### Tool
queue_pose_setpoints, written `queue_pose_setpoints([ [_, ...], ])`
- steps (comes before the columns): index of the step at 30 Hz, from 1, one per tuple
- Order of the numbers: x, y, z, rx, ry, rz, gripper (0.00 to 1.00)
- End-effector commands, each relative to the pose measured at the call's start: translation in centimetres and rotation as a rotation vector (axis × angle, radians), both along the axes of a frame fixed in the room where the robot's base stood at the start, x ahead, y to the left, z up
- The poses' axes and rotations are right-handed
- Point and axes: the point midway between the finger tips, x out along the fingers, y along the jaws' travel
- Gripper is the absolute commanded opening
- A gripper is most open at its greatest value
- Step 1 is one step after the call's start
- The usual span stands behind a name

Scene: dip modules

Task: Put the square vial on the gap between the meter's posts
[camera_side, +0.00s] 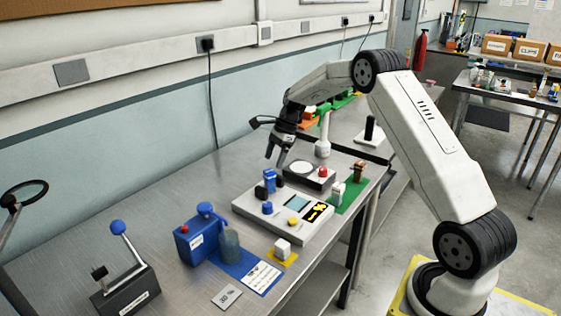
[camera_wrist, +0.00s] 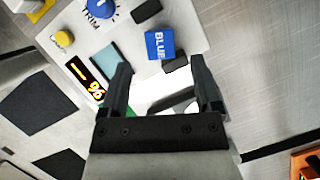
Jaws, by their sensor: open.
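A blue square vial (camera_wrist: 160,44) with the word BLUE on it shows in the wrist view. It stands on the white meter, between two dark posts (camera_wrist: 146,10) (camera_wrist: 175,64), and looks seated in the gap. In the side view the vial (camera_side: 269,180) is at the back left of the meter (camera_side: 275,228). My gripper (camera_side: 277,158) is just above and behind the vial. In the wrist view its two fingers (camera_wrist: 162,82) are apart, with nothing held between them, and the vial lies beyond their tips. The vial's foot is hard to see.
A black box with a white disc (camera_side: 301,168) and red knob stands behind the meter. A green mat (camera_side: 348,197) with small items lies right. A blue container (camera_side: 195,241), a white cube (camera_side: 282,247) and a lever box (camera_side: 126,289) are in front. Bare table lies left.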

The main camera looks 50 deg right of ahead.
Motion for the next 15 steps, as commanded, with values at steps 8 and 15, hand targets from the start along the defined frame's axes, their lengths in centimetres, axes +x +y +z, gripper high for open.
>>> queue_pose_setpoints([
  [8,-0.5,-1.4,3.6,-0.001,-0.003,-0.001,0.82],
  [15,-0.7,-1.8,4.6,-0.001,0.0,0.0,0.82],
])
